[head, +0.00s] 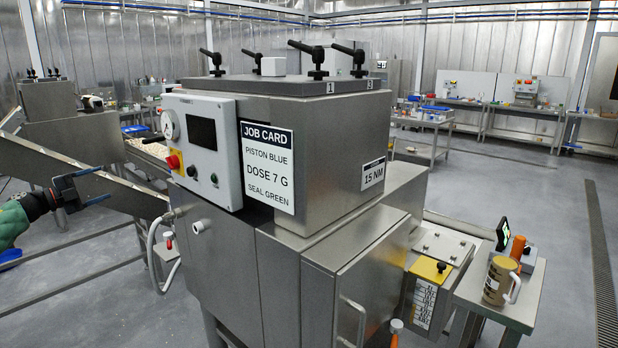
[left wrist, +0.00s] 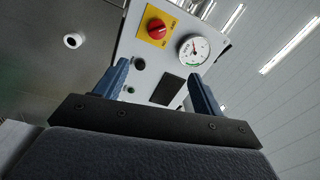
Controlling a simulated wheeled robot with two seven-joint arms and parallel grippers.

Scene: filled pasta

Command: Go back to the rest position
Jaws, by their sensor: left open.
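My left gripper (head: 92,201) is at the left of the head view, in front of the steel conveyor frame and left of the machine. Its two fingers are apart with nothing between them. In the left wrist view the open blue fingers (left wrist: 161,82) frame the machine's control panel, which lies beyond them, apart from the fingertips. The steel dosing machine (head: 330,150) fills the middle of the head view. Its white control panel (head: 228,165) carries a gauge, a dark screen and a red knob on yellow. My right gripper is not in view.
A job card (head: 267,165) is on the machine. A sloping conveyor (head: 85,170) runs behind my left gripper. A side table (head: 515,310) at the right holds a mug (head: 497,281) and an orange-handled tool (head: 517,247). Open floor (head: 555,190) lies at the far right.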

